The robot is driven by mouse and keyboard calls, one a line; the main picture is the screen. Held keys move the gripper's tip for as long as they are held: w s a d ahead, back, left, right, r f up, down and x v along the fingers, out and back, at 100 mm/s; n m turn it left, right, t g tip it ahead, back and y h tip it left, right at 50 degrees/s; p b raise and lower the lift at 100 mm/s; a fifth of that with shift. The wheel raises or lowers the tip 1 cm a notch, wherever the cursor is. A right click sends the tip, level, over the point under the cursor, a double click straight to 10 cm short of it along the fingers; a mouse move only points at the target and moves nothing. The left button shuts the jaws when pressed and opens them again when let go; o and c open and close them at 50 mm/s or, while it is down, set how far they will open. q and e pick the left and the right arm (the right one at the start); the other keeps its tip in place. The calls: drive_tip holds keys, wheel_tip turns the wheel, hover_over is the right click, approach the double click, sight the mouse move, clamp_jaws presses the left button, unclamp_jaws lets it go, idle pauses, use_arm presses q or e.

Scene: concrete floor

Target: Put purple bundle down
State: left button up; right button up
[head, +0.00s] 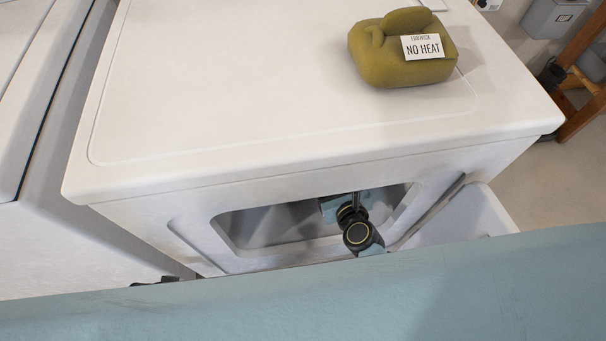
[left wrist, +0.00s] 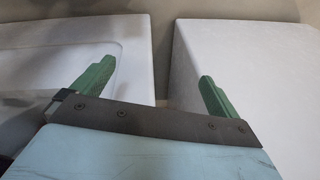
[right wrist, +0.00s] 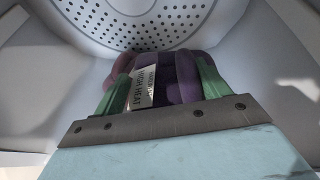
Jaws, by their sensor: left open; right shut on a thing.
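The purple bundle (right wrist: 184,75) is a rolled, dark purple cloth with a white tag reading "HIGH HEAT" in the right wrist view. My right gripper (right wrist: 163,90) has its green fingers on either side of the bundle and is shut on it, inside a drum with a perforated back wall (right wrist: 150,18). In the head view my right arm reaches into the opening of the white machine (head: 270,225); the bundle and fingers are hidden there. My left gripper (left wrist: 150,82) is open and empty, facing the white machine fronts in the left wrist view.
An olive-green bundle (head: 385,60) tagged "NO HEAT" lies on the machine's top (head: 230,80). A white open door or bin (head: 465,220) stands at the right of the opening. Another white machine (head: 50,240) stands close on the left. A grey box (head: 550,18) is at the back right.

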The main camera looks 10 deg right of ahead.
drive_tip(key=shift+w+f, duration=0.15)
drive_tip(key=shift+f, duration=0.05)
wheel_tip(320, 180, down, 5)
drive_tip(key=b, duration=0.4)
drive_tip(key=shift+f, duration=0.45)
wheel_tip(320, 180, down, 3)
drive_tip(key=b, duration=0.2)
drive_tip(key=shift+b, duration=0.35)
drive_tip(key=shift+f, duration=0.25)
use_arm(q)
drive_tip(key=w+d+r+t, duration=0.1)
drive_tip(key=d+r, duration=0.2)
drive_tip(key=r, duration=0.5)
drive_tip(key=w+d+r+t+h, duration=0.1)
drive_tip(key=d+r, duration=0.3)
drive_tip(key=r, duration=0.4)
drive_tip(key=shift+w, duration=0.3)
drive_tip(key=shift+w+h, duration=0.1)
drive_tip(key=shift+h, duration=0.2)
drive_tip(key=shift+w+d+r+t, duration=0.15)
drive_tip(key=shift+w+t, duration=0.15)
drive_tip(key=shift+t, duration=0.1)
use_arm(e)
drive_tip(key=o, duration=1.4)
drive_tip(key=shift+f, duration=0.15)
